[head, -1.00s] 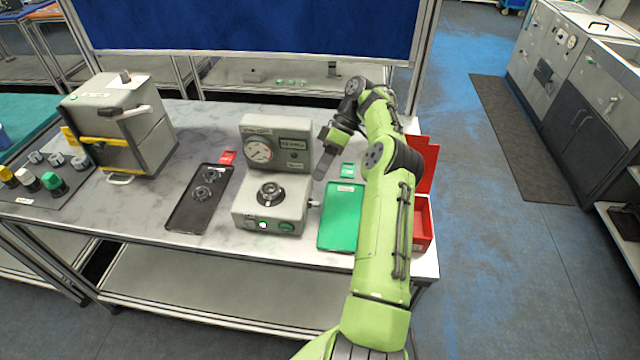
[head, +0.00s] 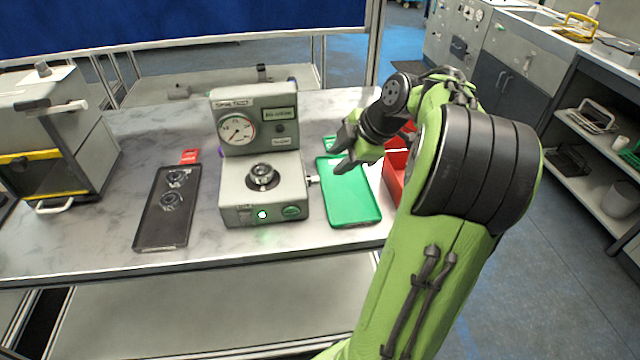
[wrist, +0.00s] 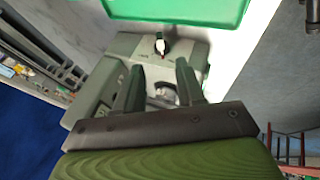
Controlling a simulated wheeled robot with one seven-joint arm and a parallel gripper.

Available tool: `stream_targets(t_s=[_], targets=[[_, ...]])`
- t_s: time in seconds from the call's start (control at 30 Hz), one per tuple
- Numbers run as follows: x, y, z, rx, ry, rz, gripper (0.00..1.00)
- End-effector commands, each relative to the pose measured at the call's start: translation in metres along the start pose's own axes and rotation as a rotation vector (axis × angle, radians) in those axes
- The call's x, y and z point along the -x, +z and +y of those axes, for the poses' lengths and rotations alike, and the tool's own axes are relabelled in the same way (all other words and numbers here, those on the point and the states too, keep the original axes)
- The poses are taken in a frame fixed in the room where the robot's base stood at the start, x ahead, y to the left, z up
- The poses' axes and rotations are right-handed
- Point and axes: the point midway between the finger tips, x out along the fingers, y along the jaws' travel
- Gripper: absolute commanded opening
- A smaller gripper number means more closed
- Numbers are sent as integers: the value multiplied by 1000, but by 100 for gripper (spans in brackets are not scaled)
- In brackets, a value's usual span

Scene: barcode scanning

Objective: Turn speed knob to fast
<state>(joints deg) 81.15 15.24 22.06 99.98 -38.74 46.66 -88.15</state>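The grey bench machine (head: 265,205) stands mid-table, with a dial gauge, a small display and a round black-and-silver chuck (head: 262,176) on its lower deck. A small pale knob (head: 314,180) sticks out of its right side. I take this for the speed knob. In the wrist view a knob (wrist: 160,45) with a white pointer and a red mark shows on the grey side face, beyond the fingertips. My gripper (head: 342,157) hangs above and right of the side knob, apart from it. Its fingers (wrist: 157,80) are spread, with nothing between them. The setting labels are too small to read.
A green tray (head: 350,205) lies right of the machine, under my gripper. Red bins (head: 394,172) stand behind my arm. A black tray (head: 150,225) with two round parts lies left. A grey press (head: 75,125) stands at far left.

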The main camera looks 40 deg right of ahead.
Motion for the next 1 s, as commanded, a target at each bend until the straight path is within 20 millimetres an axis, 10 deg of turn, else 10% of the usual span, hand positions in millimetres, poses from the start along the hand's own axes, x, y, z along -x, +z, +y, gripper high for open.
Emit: stream_targets(t_s=[0.4,0.77,1.0], targets=[[-96,0,-2,1,-3,1,38],[-103,0,0,-1,-1,-2,38],[-103,0,0,-1,-2,-1,2]])
